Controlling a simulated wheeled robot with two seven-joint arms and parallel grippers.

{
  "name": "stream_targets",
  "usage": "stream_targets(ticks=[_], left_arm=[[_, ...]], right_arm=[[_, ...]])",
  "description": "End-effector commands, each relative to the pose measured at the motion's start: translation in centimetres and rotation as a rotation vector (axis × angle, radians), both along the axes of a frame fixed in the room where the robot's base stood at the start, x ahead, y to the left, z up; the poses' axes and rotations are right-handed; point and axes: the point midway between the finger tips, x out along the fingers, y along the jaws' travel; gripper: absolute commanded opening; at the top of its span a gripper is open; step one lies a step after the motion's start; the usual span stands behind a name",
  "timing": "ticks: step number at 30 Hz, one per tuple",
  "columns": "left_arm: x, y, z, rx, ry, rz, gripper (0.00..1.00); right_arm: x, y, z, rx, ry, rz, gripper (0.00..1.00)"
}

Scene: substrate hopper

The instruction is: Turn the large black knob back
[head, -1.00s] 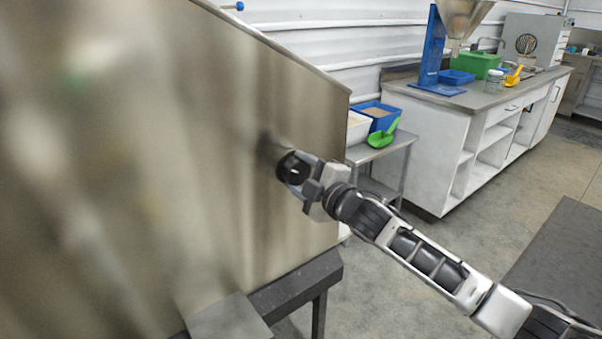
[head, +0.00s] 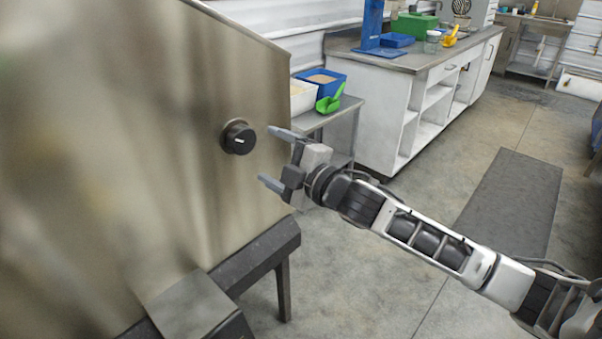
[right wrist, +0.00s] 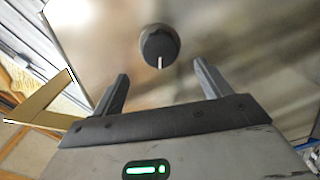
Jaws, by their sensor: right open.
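The large black knob (head: 238,137) sits on the brushed metal side of the hopper (head: 185,110), with a white pointer line on its face. In the right wrist view the knob (right wrist: 159,46) is ahead of the fingers, between them, with its white line pointing down in the picture. My right gripper (head: 272,157) is open and empty. Its fingertips are apart from the knob, to the right of it in the head view. In the right wrist view both fingers of my right gripper (right wrist: 160,85) show spread apart. My left gripper is not in view.
A small metal side table (head: 336,112) holds a blue bin (head: 327,88), a white bin and a green scoop (head: 330,104). A white bench (head: 375,118) stands behind. The hopper rests on a dark frame (head: 270,245). The floor at right is open, with a dark mat.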

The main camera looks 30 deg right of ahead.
Motion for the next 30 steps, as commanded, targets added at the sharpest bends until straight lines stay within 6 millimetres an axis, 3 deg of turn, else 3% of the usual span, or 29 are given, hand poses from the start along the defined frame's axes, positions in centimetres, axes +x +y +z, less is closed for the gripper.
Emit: stream_targets(ticks=[6, 12, 30], left_arm=[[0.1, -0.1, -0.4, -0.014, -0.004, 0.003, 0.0], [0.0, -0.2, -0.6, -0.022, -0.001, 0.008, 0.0], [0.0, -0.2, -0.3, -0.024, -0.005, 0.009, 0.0]], right_arm=[[-4.5, -1.6, -0.3, -0.003, 0.005, 0.0, 0.77], [-6.4, -2.4, -0.1, -0.001, 0.001, -0.001, 0.77], [-6.9, -2.5, 0.0, 0.0, 0.0, -0.001, 0.77]])
